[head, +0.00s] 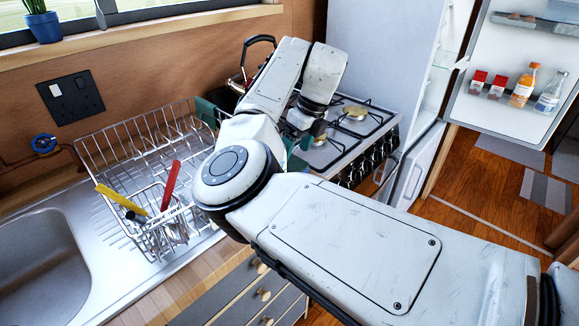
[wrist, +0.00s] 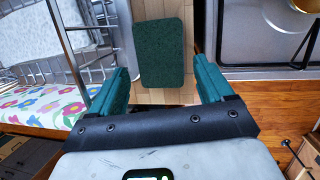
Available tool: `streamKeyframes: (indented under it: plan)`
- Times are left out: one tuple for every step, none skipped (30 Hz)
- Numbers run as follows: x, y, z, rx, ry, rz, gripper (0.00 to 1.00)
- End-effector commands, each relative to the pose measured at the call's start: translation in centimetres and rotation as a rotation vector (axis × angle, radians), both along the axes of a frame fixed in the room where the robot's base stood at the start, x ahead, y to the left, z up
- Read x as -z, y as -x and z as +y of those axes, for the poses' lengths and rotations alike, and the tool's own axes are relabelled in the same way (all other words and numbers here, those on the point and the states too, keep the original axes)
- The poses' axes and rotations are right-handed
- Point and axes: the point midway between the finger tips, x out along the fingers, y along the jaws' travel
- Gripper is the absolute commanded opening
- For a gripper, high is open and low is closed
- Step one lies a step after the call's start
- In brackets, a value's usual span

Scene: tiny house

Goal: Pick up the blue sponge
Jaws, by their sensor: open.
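A flat, rounded rectangular pad (wrist: 161,52) lies on the wooden counter (wrist: 179,15) in the wrist view. It looks dark green rather than blue and is the only sponge-like thing in view. My gripper (wrist: 164,78) is open, with its two teal fingers apart on either side of the pad's near end. The pad shows between and beyond the fingertips, and nothing is gripped. I cannot tell the height of the fingers above it.
A wire dish rack (head: 118,150) with red and yellow handled utensils stands left of my arm, beside the sink (head: 45,260). An open fridge door (head: 510,110) stands at far right.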

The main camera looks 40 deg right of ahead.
Motion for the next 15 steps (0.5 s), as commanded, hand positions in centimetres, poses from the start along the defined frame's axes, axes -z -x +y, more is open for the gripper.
streamKeyframes:
  plan:
    - [0.8,-0.2,0.2,-0.005,-0.004,0.003,0.82]
    - [1.2,-0.3,0.2,-0.004,-0.003,0.003,0.82]
    - [1.8,-0.5,0.3,-0.005,-0.004,0.003,0.82]
    - [2.2,-0.6,0.3,-0.003,-0.004,0.002,0.82]
    - [2.6,-0.7,0.3,-0.004,-0.003,0.003,0.82]
    - [3.2,-0.8,0.5,-0.004,-0.003,0.003,0.82]
    - [3.5,-0.9,0.5,-0.003,-0.003,0.003,0.82]
    - [3.8,-1.0,0.5,-0.003,-0.003,0.003,0.82]
    - [4.1,-1.0,0.6,-0.003,-0.003,0.003,0.82]
    - [4.2,-1.0,0.6,-0.003,-0.003,0.002,0.82]
    - [4.3,-1.1,0.6,-0.003,-0.002,0.002,0.82]
    - [4.4,-1.1,0.6,-0.003,-0.002,0.002,0.82]
    - [4.4,-1.1,0.6,-0.002,-0.003,0.001,0.82]
    - [4.4,-1.1,0.6,-0.003,-0.002,0.001,0.82]
    - [4.4,-1.1,0.6,-0.003,-0.002,0.001,0.82]
